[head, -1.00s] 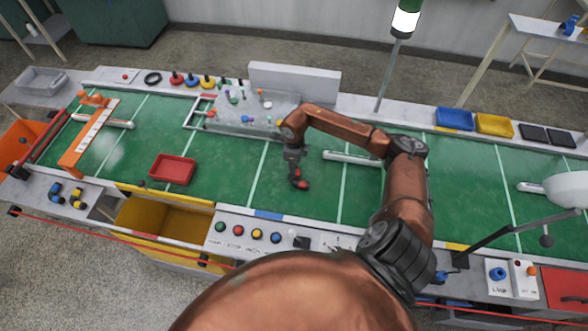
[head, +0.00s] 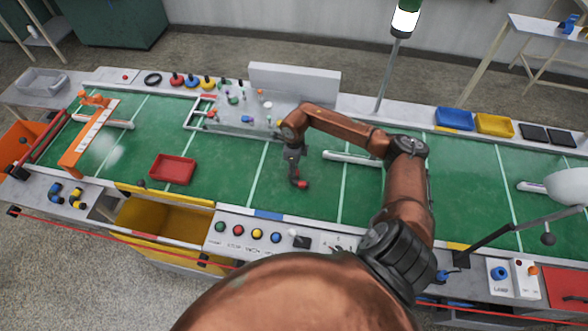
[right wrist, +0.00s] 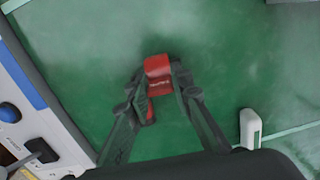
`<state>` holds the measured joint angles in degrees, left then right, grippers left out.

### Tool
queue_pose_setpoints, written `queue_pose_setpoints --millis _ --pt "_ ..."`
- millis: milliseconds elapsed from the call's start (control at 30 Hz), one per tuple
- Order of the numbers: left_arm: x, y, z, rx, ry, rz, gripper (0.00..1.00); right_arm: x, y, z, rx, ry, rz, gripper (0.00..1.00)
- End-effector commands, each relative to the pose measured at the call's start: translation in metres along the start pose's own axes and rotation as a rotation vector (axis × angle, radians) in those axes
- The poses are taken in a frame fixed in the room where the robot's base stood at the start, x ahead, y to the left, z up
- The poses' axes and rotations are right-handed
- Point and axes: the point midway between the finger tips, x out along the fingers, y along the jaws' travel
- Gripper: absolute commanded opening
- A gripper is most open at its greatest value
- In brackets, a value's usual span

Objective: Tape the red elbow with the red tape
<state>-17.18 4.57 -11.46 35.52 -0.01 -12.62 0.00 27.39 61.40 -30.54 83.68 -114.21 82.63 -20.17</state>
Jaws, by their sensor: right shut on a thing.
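My right gripper (right wrist: 158,88) is shut on a small red piece (right wrist: 158,67) with faint pale marks on its face. Part of the piece is hidden by the fingers, and I cannot tell whether it is the red tape or the red elbow. In the head view this red piece (head: 301,184) is at the tip of the right gripper (head: 294,173), over the middle of the green surface. The pale panel (head: 240,115) behind it carries several small coloured fittings, too small to tell apart. My left gripper is not in view.
A red tray (head: 172,158) lies to the left on the green surface (head: 232,172). A yellow bin (head: 158,215) and a row of coloured buttons (head: 257,234) are in front. Several coloured knob-like items, including a red one (head: 177,79), stand at the back. Clear green surface surrounds the gripper.

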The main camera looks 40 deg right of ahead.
Motion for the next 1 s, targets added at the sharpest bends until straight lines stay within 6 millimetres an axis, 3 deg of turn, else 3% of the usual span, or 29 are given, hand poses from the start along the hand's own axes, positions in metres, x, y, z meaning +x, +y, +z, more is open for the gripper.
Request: queue_pose_setpoints --millis 33,200,233,500,1000 --pt "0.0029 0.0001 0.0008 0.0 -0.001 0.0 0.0 0.0217 0.0083 -0.0087 -0.002 0.021 0.012 0.0" --pt "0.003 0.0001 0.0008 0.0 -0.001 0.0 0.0 0.0218 0.0083 -0.0088 -0.002 0.021 0.012 0.0" --pt "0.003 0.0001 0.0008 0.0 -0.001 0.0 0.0 0.0218 0.0083 -0.0087 -0.002 0.021 0.012 0.21" --pt "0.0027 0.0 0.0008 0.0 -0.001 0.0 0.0 0.0213 0.0088 -0.0095 -0.002 0.022 0.013 0.4" --pt "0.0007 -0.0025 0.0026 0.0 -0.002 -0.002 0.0 0.0136 0.0073 -0.0089 -0.003 0.02 0.011 0.4"
